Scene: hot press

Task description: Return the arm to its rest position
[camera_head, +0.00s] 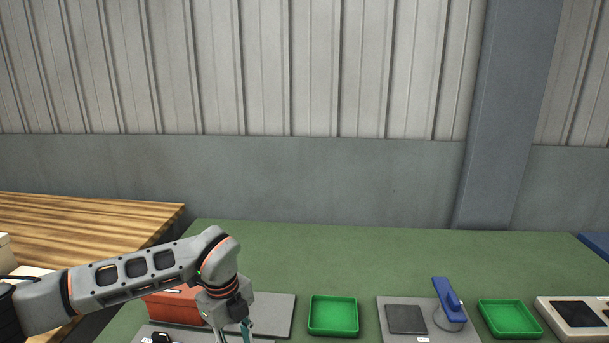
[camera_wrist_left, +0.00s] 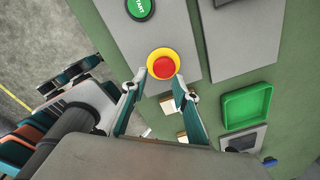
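My left arm comes in from the left in the head view and bends down over the green table (camera_head: 400,250). My left gripper (camera_head: 236,338) points down at the bottom edge there, partly cut off. In the left wrist view the left gripper (camera_wrist_left: 159,80) is open, its two teal fingers apart with nothing held between them. A red button with a yellow ring (camera_wrist_left: 163,65) shows just beyond the fingertips. I cannot tell whether the fingers touch it. My right gripper is in neither view.
A green START button (camera_wrist_left: 140,7) sits on the same grey panel. Two green trays (camera_head: 333,328) (camera_head: 510,331) flank a plate with a blue lever (camera_head: 447,296). A red-orange box (camera_head: 172,306) stands behind my wrist. The table's back is clear before the wall.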

